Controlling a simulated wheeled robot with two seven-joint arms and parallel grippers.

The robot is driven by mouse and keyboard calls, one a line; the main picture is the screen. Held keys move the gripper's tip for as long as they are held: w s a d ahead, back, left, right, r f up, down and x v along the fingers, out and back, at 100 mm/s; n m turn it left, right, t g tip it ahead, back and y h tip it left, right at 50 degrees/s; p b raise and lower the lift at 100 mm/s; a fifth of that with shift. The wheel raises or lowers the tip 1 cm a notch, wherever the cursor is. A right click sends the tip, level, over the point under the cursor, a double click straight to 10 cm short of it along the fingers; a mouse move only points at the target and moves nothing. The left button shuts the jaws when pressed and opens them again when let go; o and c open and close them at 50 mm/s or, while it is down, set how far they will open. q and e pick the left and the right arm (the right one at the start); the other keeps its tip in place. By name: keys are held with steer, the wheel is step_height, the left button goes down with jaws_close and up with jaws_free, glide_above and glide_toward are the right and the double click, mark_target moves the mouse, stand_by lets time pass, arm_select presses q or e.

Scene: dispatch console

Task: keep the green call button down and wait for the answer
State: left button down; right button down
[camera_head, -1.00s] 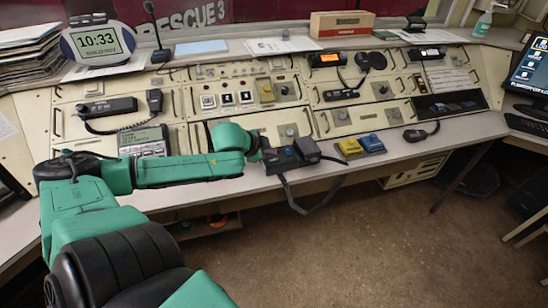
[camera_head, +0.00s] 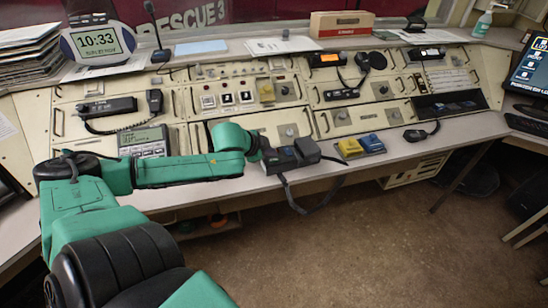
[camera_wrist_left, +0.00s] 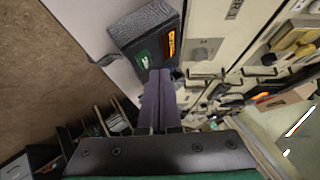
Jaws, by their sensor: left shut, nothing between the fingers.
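A dark grey box with a textured top (camera_wrist_left: 145,25) stands at the console's front edge. In the left wrist view its face shows a green button (camera_wrist_left: 143,58) with a white mark and a lit orange display (camera_wrist_left: 171,43). The box also shows in the head view (camera_head: 308,150), where the green button cannot be made out. My left gripper (camera_wrist_left: 160,74) is shut and empty, its fingertips at the box's face right beside the green button. I cannot tell whether they touch it or whether it is down. My right gripper is not in view.
A yellow box (camera_head: 350,148) and a blue box (camera_head: 371,143) sit just right of the dark box. A desk phone (camera_head: 150,143) with a screen stands left, behind my arm. A dark strap (camera_head: 300,205) hangs over the front edge. Open floor lies in front.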

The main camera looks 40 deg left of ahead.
mark_target(271, 161)
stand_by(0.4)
arm_select(q)
steer(key=shift+f, duration=0.4)
steer(key=shift+f+b, duration=0.4)
steer(key=shift+f, duration=0.05)
stand_by(0.4)
stand_by(2.3)
steer(key=shift+r+p, duration=0.9)
steer(key=shift+p, duration=0.15)
step_height(271, 161, up, 5)
steer(key=p, duration=0.6)
steer(key=shift+r, duration=0.1)
